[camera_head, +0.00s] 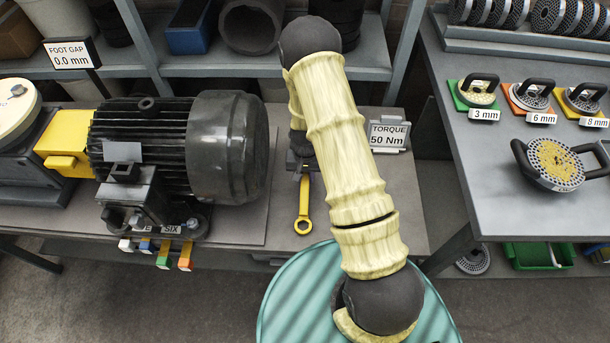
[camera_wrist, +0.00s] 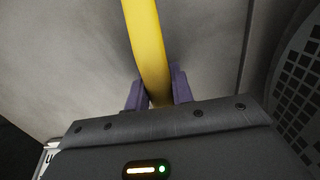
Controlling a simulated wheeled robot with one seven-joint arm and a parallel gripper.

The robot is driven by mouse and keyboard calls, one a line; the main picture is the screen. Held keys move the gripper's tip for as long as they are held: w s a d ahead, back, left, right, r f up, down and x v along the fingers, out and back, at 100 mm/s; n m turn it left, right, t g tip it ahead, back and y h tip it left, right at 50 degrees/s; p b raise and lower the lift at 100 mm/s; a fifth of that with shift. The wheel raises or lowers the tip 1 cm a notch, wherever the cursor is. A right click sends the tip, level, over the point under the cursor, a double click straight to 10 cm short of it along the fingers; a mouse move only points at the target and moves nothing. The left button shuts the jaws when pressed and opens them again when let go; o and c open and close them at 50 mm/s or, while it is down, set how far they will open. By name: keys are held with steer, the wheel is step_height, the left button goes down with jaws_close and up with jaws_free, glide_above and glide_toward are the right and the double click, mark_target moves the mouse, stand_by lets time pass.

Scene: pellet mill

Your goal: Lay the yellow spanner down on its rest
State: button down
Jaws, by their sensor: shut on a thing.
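The yellow spanner (camera_head: 303,208) shows in the head view over the grey bench, just left of my arm, with its ring end toward the front edge. In the wrist view its yellow handle (camera_wrist: 148,45) runs up and out of the picture. My gripper (camera_wrist: 158,92) is shut on the handle, with a purple finger on each side of it. In the head view my gripper (camera_head: 303,165) is partly hidden behind my arm. I cannot tell whether the spanner touches the bench. I cannot make out the rest in either view.
A black motor (camera_head: 150,150) stands on the bench to the left. A "TORQUE 50 Nm" sign (camera_head: 388,136) stands right of my arm. Colored tabs (camera_head: 160,252) hang at the front edge. A second table (camera_head: 490,185) with round dies is at the right.

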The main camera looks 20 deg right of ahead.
stand_by(0.4)
steer(key=shift+f, duration=0.25)
steer(key=c, duration=0.6)
jaws_free()
steer(key=shift+r, duration=0.1)
steer(key=shift+w+r+p, duration=0.1)
steer(key=shift+r+p, duration=2.75)
steer(key=shift+r, duration=1.55)
